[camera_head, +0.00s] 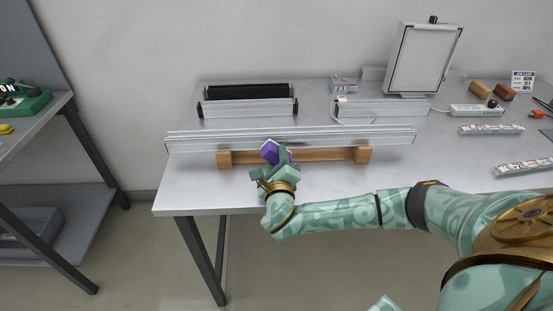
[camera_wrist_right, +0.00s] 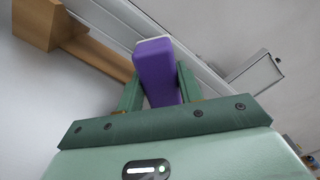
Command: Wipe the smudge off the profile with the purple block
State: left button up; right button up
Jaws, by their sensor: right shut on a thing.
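The purple block (camera_head: 271,151) is held by my right gripper (camera_head: 277,162) at the front of the long aluminium profile (camera_head: 340,137). In the right wrist view the purple block (camera_wrist_right: 156,68) sits between both green fingers of the right gripper (camera_wrist_right: 158,88), its pale end toward the profile (camera_wrist_right: 125,22). I cannot tell whether the block touches the profile. The profile lies across a wooden stand (camera_head: 325,154) with two end blocks. No smudge can be made out on the visible profile. My left gripper is not in view.
A power strip (camera_head: 477,111) and brown blocks (camera_head: 480,89) lie at right. The table's (camera_head: 195,187) front left is clear. Another bench (camera_head: 50,120) stands at left.

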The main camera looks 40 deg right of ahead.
jog(key=shift+x, duration=1)
jog(key=shift+d, duration=0.1)
